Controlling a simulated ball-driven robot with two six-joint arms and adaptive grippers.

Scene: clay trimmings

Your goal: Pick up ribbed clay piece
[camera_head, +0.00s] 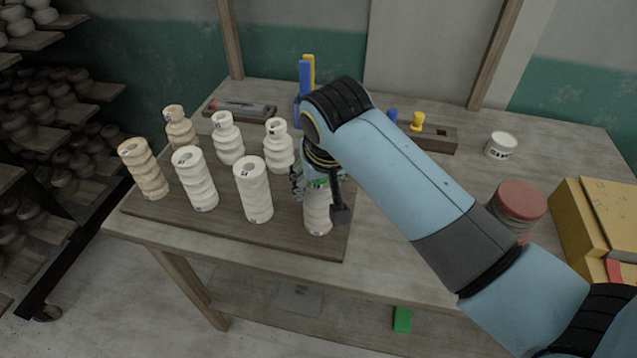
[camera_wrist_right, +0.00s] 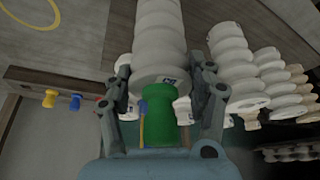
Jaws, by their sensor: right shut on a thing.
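My right gripper (camera_head: 320,190) is at the right end of a dark board (camera_head: 285,238) on the table. It is shut on a white ribbed clay piece (camera_head: 317,218), which stands upright at the board's right side; whether its base touches the board I cannot tell. In the right wrist view the ribbed piece (camera_wrist_right: 160,42) lies between the two fingers of the gripper (camera_wrist_right: 168,100). The arm and fingers hide its upper part in the head view. My left gripper is not in view.
Behind are a wooden tool holder (camera_head: 437,140) and a white tub (camera_head: 500,146). A red-lidded jar (camera_head: 518,199) and yellow box (camera_head: 600,225) stand right.

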